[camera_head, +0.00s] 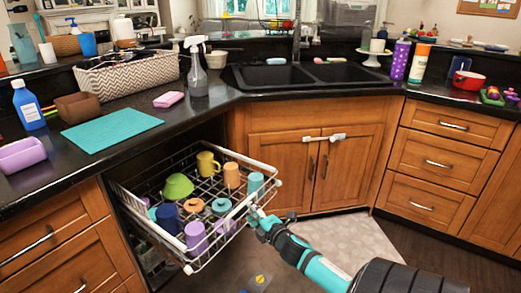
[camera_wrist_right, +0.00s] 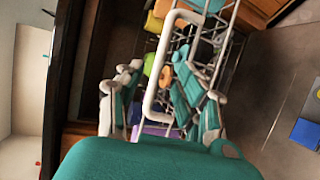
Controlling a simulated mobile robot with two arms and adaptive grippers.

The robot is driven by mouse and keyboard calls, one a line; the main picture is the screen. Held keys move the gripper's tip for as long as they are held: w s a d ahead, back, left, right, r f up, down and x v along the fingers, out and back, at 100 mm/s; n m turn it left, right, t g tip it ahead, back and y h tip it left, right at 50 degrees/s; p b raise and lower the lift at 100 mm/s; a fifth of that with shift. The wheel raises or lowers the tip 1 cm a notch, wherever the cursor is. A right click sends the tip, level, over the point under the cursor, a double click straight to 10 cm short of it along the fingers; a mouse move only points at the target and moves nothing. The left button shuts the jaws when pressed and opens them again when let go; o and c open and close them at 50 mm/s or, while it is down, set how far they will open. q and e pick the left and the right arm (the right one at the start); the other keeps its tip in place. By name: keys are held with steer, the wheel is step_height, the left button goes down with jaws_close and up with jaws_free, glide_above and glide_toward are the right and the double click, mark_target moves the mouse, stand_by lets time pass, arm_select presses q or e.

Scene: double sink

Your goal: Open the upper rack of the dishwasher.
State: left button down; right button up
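The dishwasher's upper rack (camera_head: 262,172) is a wire basket extended from the dark opening under the counter. It holds cups and bowls in several colours. My right gripper (camera_head: 257,214), on a teal and black arm, is at the rack's front right edge. In the right wrist view, the gripper (camera_wrist_right: 163,100) has its two fingers spread, one on each side of the rack's white front rail (camera_wrist_right: 154,82). I cannot tell whether a finger touches the rail. My left gripper is not in view.
Wooden drawers (camera_head: 52,240) stand left of the rack, and a cabinet with a white lock (camera_head: 324,137) stands right of it. The counter above holds a teal mat (camera_head: 112,129) and a woven basket (camera_head: 128,74). The floor in front is mostly clear.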

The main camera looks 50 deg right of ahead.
steer(key=v, duration=0.4)
steer(key=shift+s+a+r, duration=0.15)
steer(key=shift+s, duration=0.25)
